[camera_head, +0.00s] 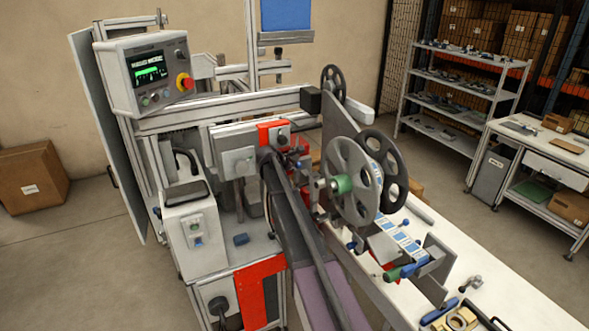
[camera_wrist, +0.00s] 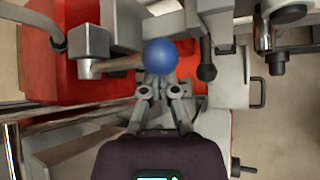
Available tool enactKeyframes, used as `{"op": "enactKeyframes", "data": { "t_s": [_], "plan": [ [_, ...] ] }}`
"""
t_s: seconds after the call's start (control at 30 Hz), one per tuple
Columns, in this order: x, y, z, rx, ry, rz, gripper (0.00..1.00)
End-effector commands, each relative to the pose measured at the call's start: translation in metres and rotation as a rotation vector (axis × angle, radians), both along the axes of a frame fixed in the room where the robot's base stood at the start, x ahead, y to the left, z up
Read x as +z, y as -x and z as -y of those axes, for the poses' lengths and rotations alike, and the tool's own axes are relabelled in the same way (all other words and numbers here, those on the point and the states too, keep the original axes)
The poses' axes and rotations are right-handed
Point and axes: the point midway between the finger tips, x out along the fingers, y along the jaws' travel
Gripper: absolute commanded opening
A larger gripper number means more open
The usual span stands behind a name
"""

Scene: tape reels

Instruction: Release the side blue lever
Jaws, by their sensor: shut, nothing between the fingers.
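The blue ball knob of the lever (camera_wrist: 160,56) shows in the upper middle of the wrist view. A brownish rod runs left from beside it to a grey clamp block (camera_wrist: 92,68). My gripper (camera_wrist: 157,84) is shut and empty, with its fingertips just below the knob in the picture. I cannot tell whether the fingertips touch the knob. In the head view my dark arm reaches up to the machine's red and grey head, and the fingertips are hard to make out there.
A red panel (camera_wrist: 70,80) and grey brackets surround the knob closely. A black-knobbed lever (camera_wrist: 207,72) stands just to its right. In the head view a large grey tape reel (camera_head: 350,170) stands right of my arm, with a control box (camera_head: 150,75) at upper left.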

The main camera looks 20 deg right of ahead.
Motion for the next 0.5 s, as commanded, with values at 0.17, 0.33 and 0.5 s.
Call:
{"op": "enactKeyframes", "data": {
  "t_s": [0.17,0.33,0.5],
  "plan": [
    [0.008,0.003,-0.006,0.000,0.000,0.000,0.00],
    [0.019,0.007,-0.015,-0.001,0.001,-0.001,0.00],
    [0.034,0.013,-0.028,-0.002,0.000,-0.001,0.00]
  ]
}}
